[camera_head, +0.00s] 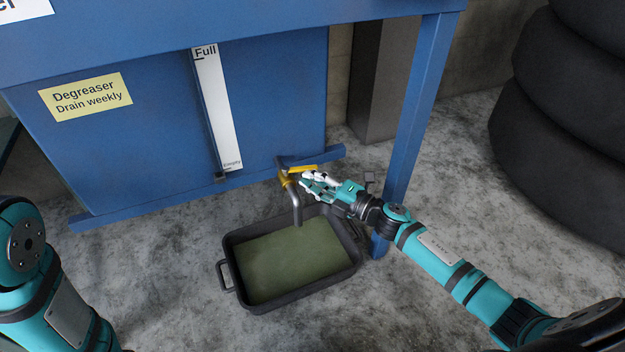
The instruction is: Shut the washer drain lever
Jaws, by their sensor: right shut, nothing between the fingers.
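The washer (150,150) is a blue cabinet with a yellow "Degreaser Drain weekly" label (86,97). At its lower right edge is a brass drain valve with a yellow lever (302,168), which points right, roughly along the cabinet's bottom edge. A grey spout (297,208) bends down from the valve over the drain pan. My right gripper (306,181) is shut and empty, just below and beside the lever; I cannot tell whether it touches it. My left arm shows at the lower left, but its gripper is out of view.
A black drain pan (232,277) holding greenish liquid (292,262) stands on the concrete floor under the spout. A blue leg (415,110) stands behind my right arm. Stacked tyres (570,110) are at the right. The level gauge (215,110) reads Full to Empty.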

